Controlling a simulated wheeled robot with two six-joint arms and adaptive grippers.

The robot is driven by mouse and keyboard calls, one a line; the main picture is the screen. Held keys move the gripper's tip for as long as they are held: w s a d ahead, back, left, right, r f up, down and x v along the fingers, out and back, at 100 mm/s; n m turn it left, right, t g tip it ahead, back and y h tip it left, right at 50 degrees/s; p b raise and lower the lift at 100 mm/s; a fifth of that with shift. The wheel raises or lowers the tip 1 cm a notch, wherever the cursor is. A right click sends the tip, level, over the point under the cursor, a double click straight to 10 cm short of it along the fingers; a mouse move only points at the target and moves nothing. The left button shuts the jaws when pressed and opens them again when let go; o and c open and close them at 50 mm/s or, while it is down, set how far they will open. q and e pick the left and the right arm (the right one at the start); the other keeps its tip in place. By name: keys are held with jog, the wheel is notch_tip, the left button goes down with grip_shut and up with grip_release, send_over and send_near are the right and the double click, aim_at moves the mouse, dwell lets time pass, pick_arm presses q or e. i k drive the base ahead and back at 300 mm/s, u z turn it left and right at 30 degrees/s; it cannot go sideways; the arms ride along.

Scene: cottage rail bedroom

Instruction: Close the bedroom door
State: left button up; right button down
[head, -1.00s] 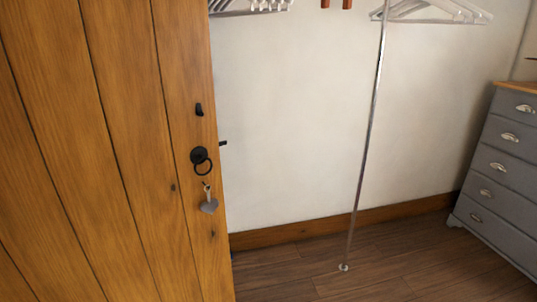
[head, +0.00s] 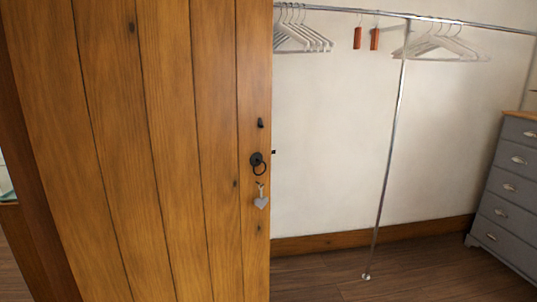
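The wooden plank door (head: 165,170) stands open and fills the left half of the head view. Its free edge is near the middle of the picture. Near that edge are a black ring handle (head: 257,162), a small black fitting (head: 261,123) above it and a grey heart-shaped tag (head: 261,200) hanging below it. A small dark latch piece (head: 273,152) sticks out past the edge. Neither of my grippers shows in the head view.
A chrome clothes rail (head: 388,130) stands by the white wall (head: 320,130), with white hangers (head: 300,38) on it. A grey chest of drawers (head: 505,195) is at the right. Wooden floor (head: 330,275) between door and chest is clear except for the rail's foot.

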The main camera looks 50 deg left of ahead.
aim_at(141, 116)
jog(key=u, duration=0.3)
jog(key=i, duration=1.95)
jog(key=u, duration=0.9)
jog(key=i, duration=1.3)
jog(key=u, duration=1.75)
jog(key=i, duration=0.85)
jog(key=u, duration=0.9)
